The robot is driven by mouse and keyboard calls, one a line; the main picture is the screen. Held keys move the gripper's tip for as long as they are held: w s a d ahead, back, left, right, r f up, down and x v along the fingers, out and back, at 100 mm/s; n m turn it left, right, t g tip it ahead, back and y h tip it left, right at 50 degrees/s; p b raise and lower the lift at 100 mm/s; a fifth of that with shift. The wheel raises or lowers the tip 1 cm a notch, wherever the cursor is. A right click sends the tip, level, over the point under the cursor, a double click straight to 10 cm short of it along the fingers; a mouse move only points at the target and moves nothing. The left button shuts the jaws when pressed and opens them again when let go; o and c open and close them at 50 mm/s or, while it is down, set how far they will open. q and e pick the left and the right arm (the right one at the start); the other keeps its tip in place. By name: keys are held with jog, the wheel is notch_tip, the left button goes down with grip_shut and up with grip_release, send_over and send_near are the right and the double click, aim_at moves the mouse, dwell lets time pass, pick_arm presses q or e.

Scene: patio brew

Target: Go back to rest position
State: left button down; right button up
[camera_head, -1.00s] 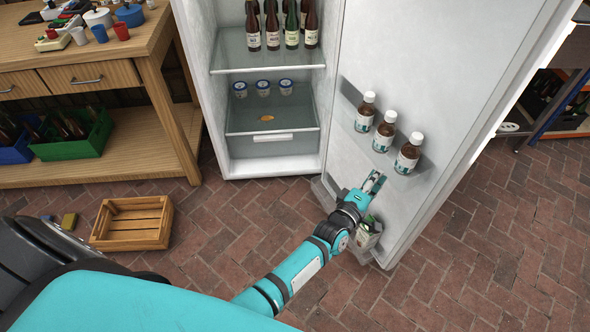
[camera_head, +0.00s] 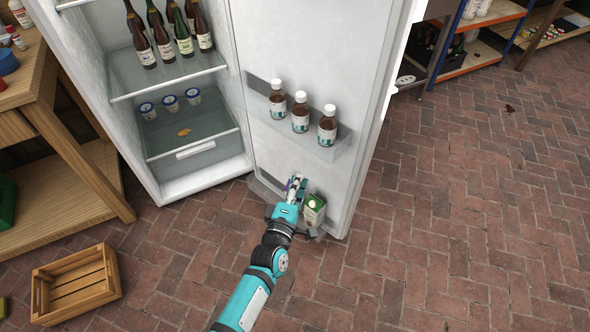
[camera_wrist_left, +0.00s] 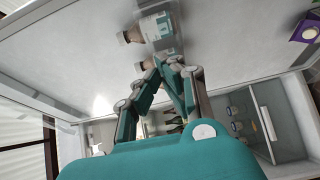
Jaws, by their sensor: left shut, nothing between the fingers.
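My left gripper (camera_head: 297,184) is shut and empty, close to the inner side of the open fridge door (camera_head: 335,80), by the lower door shelf (camera_head: 262,188). A green and white carton (camera_head: 315,210) stands on that shelf, just right of the gripper in the head view. In the left wrist view the shut fingers (camera_wrist_left: 175,65) point toward brown bottles (camera_wrist_left: 155,28), with a purple carton (camera_wrist_left: 306,27) at the upper right. My right gripper is in neither view.
Three brown bottles (camera_head: 300,113) stand on the upper door shelf. The fridge holds dark bottles (camera_head: 182,35) and small jars (camera_head: 170,102). A wooden crate (camera_head: 75,285) lies on the floor left of my arm. The brick floor (camera_head: 470,220) on the right is mostly clear.

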pick_arm(q)
jog(key=shift+s+d, duration=0.2)
jog(key=shift+s, duration=1.95)
